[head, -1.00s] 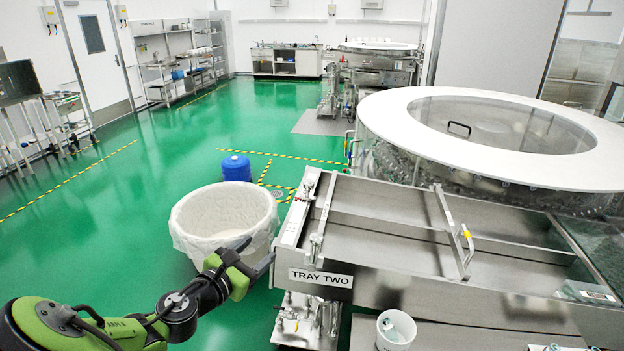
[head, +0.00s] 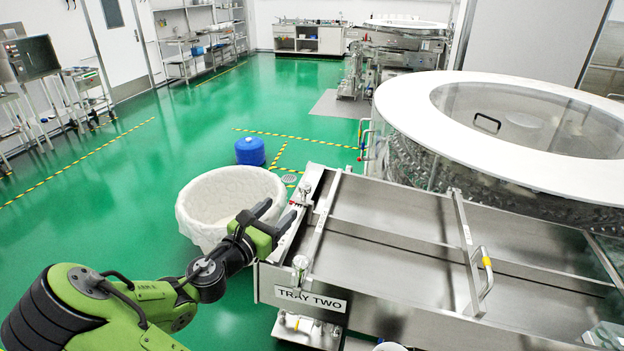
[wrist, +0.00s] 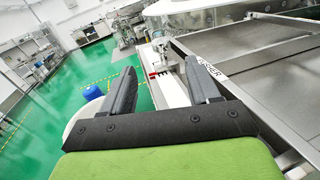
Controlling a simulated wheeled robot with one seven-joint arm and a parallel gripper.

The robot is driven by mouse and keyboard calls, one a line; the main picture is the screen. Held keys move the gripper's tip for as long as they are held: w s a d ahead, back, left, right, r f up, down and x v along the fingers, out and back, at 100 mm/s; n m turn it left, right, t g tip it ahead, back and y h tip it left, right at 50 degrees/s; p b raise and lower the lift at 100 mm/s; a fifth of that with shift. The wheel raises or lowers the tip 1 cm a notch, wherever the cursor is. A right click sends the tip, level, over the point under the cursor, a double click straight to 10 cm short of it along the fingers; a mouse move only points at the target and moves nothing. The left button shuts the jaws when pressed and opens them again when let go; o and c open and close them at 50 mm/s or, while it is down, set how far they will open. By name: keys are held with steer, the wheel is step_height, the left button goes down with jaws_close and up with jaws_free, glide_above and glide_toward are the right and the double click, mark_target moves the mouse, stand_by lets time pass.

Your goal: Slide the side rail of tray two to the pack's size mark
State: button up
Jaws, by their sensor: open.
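Tray two, a steel tray labelled TRAY TWO (head: 310,300), lies right of my gripper. A thin rail (head: 322,222) crosses its left end, with a round metal knob (head: 300,263) at the near end. A second crossbar (head: 465,240) farther right carries a handle with a yellow band (head: 487,264). I cannot tell for sure which is the side rail. My gripper (head: 275,214) is open and empty, beside the tray's left end, apart from the rail. In the wrist view, a pale strip with a red mark (wrist: 154,74) shows between the fingers; I cannot read a size mark.
A white-lined bin (head: 225,190) stands left of the tray, behind my gripper. A blue drum (head: 250,151) is beyond it. The round washer with a white rim (head: 405,95) stands behind the tray. Green floor on the left is open.

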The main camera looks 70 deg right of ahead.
steer(key=d, duration=0.5)
steer(key=s+d+p, duration=0.1)
steer(key=d, duration=0.8)
steer(key=shift+s+d+p, duration=0.3)
steer(key=shift+a, duration=0.15)
jaws_close()
